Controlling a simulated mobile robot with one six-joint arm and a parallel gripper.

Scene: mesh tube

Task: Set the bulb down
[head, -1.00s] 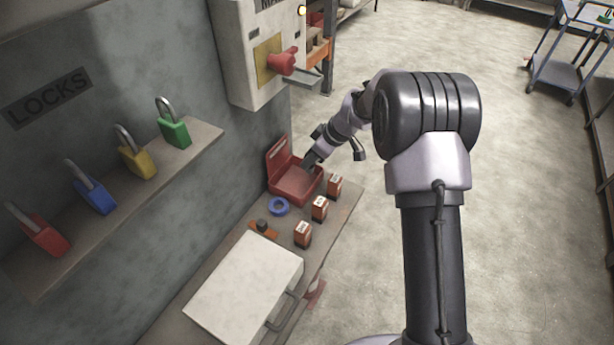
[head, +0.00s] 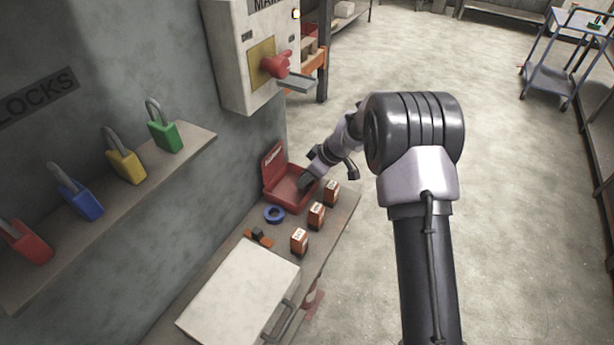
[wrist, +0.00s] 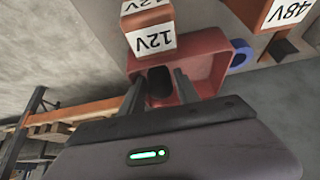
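My gripper (head: 306,182) is low at the open red box (head: 270,195) on the bench, its end at the box's right side. In the wrist view the fingers (wrist: 158,86) stand apart over the red box (wrist: 214,62). A dark rounded thing (wrist: 160,84) shows between them, with a narrow gap on each side. I cannot tell whether it is the bulb. No bulb can be made out in the head view.
Several small orange boxes stand right of the red box, one marked 12V (wrist: 153,40) close to my fingers. A blue ring (head: 274,214) and a white case (head: 240,290) lie nearer. The wall box with a red knob (head: 276,66) hangs above.

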